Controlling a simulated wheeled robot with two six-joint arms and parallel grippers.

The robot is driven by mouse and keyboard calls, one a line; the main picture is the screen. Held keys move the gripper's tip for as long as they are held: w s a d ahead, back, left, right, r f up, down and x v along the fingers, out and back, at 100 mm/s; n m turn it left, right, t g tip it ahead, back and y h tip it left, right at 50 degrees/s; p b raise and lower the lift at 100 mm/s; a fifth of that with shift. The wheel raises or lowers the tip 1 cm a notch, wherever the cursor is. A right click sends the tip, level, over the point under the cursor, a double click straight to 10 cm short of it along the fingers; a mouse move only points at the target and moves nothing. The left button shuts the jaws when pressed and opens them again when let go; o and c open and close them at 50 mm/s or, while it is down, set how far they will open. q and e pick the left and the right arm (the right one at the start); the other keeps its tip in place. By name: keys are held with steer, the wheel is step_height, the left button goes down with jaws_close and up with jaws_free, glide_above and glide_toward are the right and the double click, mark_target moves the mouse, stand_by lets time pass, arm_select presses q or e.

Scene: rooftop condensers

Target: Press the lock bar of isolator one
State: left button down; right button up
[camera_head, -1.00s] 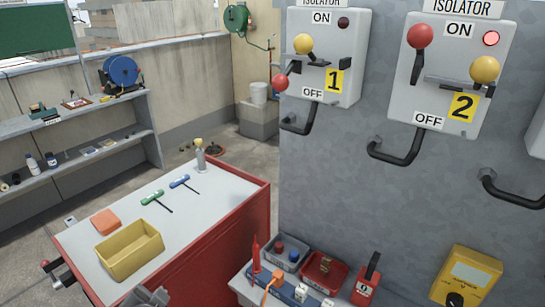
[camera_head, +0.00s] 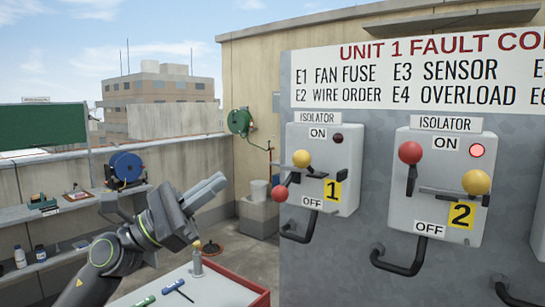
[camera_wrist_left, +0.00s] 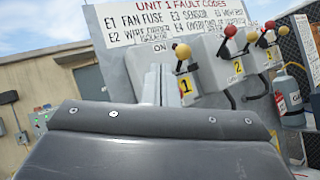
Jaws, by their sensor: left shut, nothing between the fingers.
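Isolator one (camera_head: 345,150) is a grey box on the grey panel, with a yellow "1" label and a dark lamp. Its red-knobbed handle (camera_head: 280,193) points down toward OFF. A yellow knob (camera_head: 301,158) sits above it, beside a short dark bar (camera_head: 318,175) that I take for the lock bar. My left gripper (camera_head: 216,186) is shut and empty, left of the isolator and apart from it, fingers pointing toward upper right. My right gripper is not in view.
Isolator two (camera_head: 440,155) stands to the right, its red knob up and its lamp lit red. Dark bent handles (camera_head: 300,232) stick out below the boxes. A red-edged table (camera_head: 235,290) is below my left arm. Open air lies between the gripper and isolator one.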

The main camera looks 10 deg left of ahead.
arm_select(q)
step_height(320, 180, up, 8)
steer(key=a+m+g+y, duration=0.2)
steer(key=m+y, duration=0.6)
steer(key=m, duration=0.5)
steer(key=shift+s+a+f+g, duration=0.25)
steer(key=shift+s+g, duration=0.2)
steer(key=shift+g, duration=0.05)
steer(key=shift+d, duration=0.1)
steer(key=s+d+p+x, duration=0.1)
steer(key=s+p+x, duration=0.1)
steer(key=p+x, duration=0.5)
steer(key=shift+s+x, duration=0.3)
steer(key=shift+x, duration=2.7)
steer(key=shift+d+f, duration=0.15)
steer(key=shift+d, duration=0.05)
